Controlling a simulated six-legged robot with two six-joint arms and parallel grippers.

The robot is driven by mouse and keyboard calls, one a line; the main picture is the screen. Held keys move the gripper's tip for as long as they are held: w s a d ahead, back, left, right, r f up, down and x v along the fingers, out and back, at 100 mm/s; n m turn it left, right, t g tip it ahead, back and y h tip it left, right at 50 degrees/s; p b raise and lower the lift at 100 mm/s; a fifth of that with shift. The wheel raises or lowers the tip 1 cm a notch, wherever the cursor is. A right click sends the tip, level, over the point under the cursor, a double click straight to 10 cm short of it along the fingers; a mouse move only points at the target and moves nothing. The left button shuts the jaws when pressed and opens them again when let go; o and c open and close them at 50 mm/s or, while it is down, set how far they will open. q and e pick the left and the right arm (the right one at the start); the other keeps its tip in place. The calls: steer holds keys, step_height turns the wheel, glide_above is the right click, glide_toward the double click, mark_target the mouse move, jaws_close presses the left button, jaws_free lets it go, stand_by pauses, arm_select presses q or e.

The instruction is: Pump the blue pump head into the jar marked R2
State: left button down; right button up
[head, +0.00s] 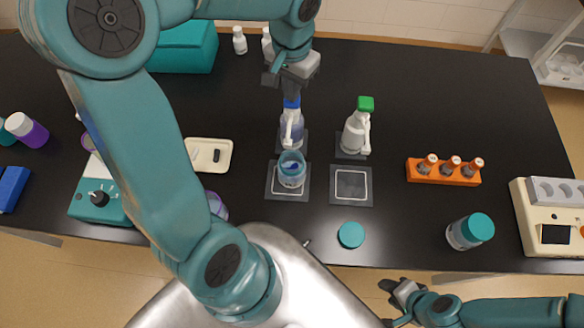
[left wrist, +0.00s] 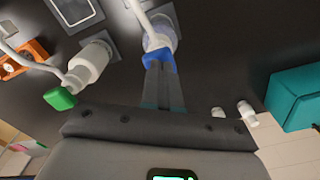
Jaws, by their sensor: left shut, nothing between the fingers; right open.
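The bottle with the blue pump head (head: 291,102) stands upright on a dark pad, its white spout pointing toward the front. An open glass jar (head: 291,173) with some blue inside stands on a white-outlined pad below the spout. No R2 mark is legible. My left gripper (head: 291,94) is shut and empty, pointing down with its fingertips at the top of the blue pump head. In the left wrist view the fingertips (left wrist: 160,68) meet the blue head (left wrist: 158,56); whether they press it is unclear. My right gripper (head: 389,303) is open and empty off the table's front edge.
A bottle with a green pump head (head: 365,104) stands to the right, behind an empty outlined pad (head: 351,185). A teal lid (head: 351,235) lies in front. An orange rack (head: 443,173) with vials and a teal-capped jar (head: 470,231) are further right. A cream tray (head: 222,154) is left.

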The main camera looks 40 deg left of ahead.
arm_select(q)
steer(key=shift+f, duration=0.35)
steer(key=shift+r, duration=0.1)
steer(key=shift+r+p, duration=1)
steer(key=shift+r, duration=0.4)
step_height(320, 180, up, 4)
steer(key=p, duration=0.3)
steer(key=shift+r+p, duration=0.35)
steer(key=shift+r, duration=0.6)
steer(key=shift+s, duration=0.1)
